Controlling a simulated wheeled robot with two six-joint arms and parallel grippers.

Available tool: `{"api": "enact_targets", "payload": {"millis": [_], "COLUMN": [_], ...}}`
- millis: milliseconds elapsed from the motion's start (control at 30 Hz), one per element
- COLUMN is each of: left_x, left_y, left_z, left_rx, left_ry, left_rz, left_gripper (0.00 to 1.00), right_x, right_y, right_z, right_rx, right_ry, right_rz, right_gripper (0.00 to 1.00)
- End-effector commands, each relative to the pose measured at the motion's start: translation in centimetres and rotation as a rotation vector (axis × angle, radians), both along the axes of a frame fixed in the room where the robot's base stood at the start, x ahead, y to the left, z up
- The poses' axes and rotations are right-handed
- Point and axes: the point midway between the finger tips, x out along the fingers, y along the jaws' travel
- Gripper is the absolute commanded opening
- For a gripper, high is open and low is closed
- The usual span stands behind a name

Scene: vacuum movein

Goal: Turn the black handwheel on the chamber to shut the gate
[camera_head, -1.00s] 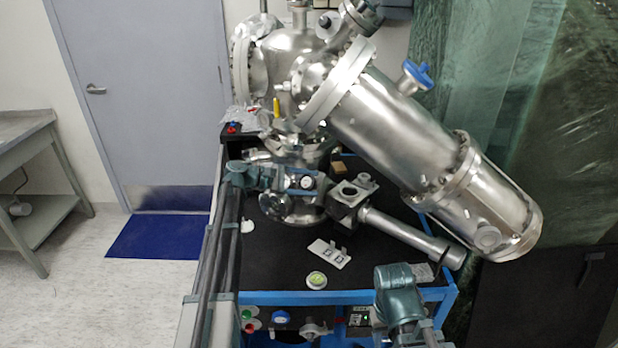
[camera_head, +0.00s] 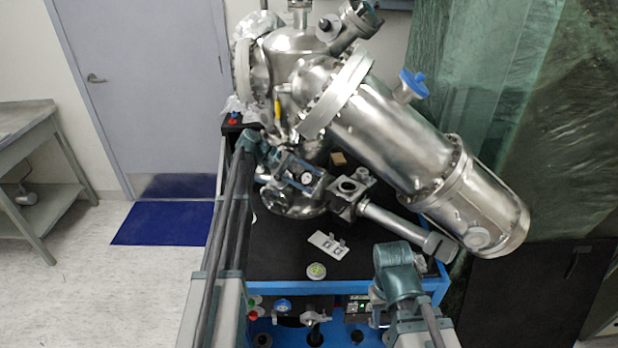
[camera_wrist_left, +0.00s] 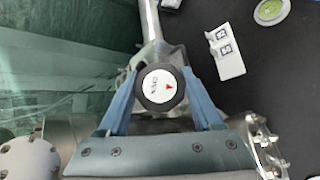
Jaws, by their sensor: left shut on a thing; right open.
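The black handwheel (camera_wrist_left: 161,86) has a white face with a red arrow and small lettering. It sits on the steel chamber (camera_head: 300,75), and its pale face also shows small in the head view (camera_head: 306,178). My left gripper (camera_wrist_left: 162,92) is shut on the handwheel, with one blue finger on each side of its rim. In the head view my left gripper (camera_head: 300,172) slants down to the right in front of the lower chamber. My right gripper (camera_head: 400,262) is open, low at the bench's front edge, away from the wheel; its fingertips are mostly hidden.
A long steel tube (camera_head: 400,228) runs right of the handwheel, below the large slanted cylinder (camera_head: 400,140). A white plate with two marked blocks (camera_head: 327,243) and a round green level (camera_head: 316,271) lie on the black benchtop (camera_head: 280,250). Green sheeting (camera_head: 500,90) hangs at right.

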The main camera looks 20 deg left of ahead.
Motion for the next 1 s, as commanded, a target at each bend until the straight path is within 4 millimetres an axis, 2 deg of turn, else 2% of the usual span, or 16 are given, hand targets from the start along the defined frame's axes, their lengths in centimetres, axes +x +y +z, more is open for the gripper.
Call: {"api": "enact_targets", "payload": {"millis": [467,500,633,667,1000], "left_x": [0.10,0.10,0.08,0.06,0.02], "left_y": [0.02,0.02,0.01,0.01,-0.01], "left_z": [-0.02,-0.02,-0.03,-0.04,-0.04], "left_rx": [0.009,0.009,0.009,0.009,0.010], "left_ry": [-0.007,-0.007,-0.005,-0.005,-0.004], "left_rz": [-0.008,-0.008,-0.008,-0.008,-0.009], "left_gripper": [0.11,0.68,0.92,0.96,0.96], "right_x": [0.00,0.00,0.00,0.00,0.00], "right_y": [0.00,0.00,0.00,0.00,0.00], "right_z": [0.13,0.13,0.13,0.12,0.12], "right_rx": [0.000,0.000,0.000,0.000,0.000], "right_ry": [0.000,0.000,0.000,0.000,0.000], "right_rz": [0.000,0.000,0.000,0.000,0.000], "right_gripper": [0.42,0.42,0.42,0.42,0.42]}}
